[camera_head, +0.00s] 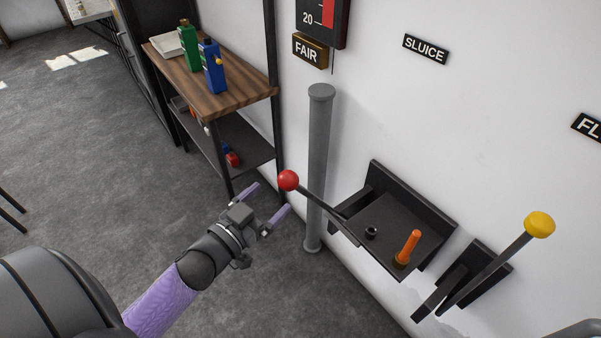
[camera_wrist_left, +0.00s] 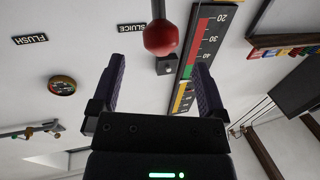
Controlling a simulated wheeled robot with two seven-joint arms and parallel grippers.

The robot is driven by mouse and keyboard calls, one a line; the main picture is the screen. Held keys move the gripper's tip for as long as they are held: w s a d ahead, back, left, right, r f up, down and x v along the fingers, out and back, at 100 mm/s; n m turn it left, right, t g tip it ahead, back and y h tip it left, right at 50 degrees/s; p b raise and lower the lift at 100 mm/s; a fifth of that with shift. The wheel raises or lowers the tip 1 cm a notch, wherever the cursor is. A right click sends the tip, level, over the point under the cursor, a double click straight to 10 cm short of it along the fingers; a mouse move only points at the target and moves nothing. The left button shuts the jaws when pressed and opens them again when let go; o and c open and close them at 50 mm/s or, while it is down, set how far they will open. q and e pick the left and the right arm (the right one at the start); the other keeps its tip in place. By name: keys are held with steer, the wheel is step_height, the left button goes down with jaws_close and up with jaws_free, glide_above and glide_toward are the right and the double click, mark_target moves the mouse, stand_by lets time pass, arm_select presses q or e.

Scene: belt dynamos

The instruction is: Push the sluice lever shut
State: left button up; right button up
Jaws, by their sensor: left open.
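The lever with a red ball knob (camera_head: 288,180) slants up and left from a dark wall bracket below the SLUICE sign (camera_head: 425,49). Its dark shaft (camera_head: 325,211) runs down right to the bracket. My left gripper (camera_head: 272,198) is open and empty, with its purple fingers pointing toward the knob. The knob appears just beyond the fingertips. In the left wrist view the red knob (camera_wrist_left: 160,38) sits ahead of the gap between the two fingers (camera_wrist_left: 158,78), seemingly not touched. My right gripper is not in view.
A second lever with a yellow knob (camera_head: 539,225) stands at the right. A dark shelf (camera_head: 437,229) holds an orange peg (camera_head: 409,247). A grey post (camera_head: 318,165) rises behind the red knob. A rack with a wooden top (camera_head: 245,88) holds bottles at the upper left.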

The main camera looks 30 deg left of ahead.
mark_target(282, 188)
arm_select(q)
steer(key=w, duration=0.6)
steer(key=shift+w+d+f+b, duration=0.1)
steer(key=shift+w+d+b, duration=0.25)
steer(key=shift+w+b, duration=0.05)
steer(key=shift+c, duration=0.2)
jaws_close()
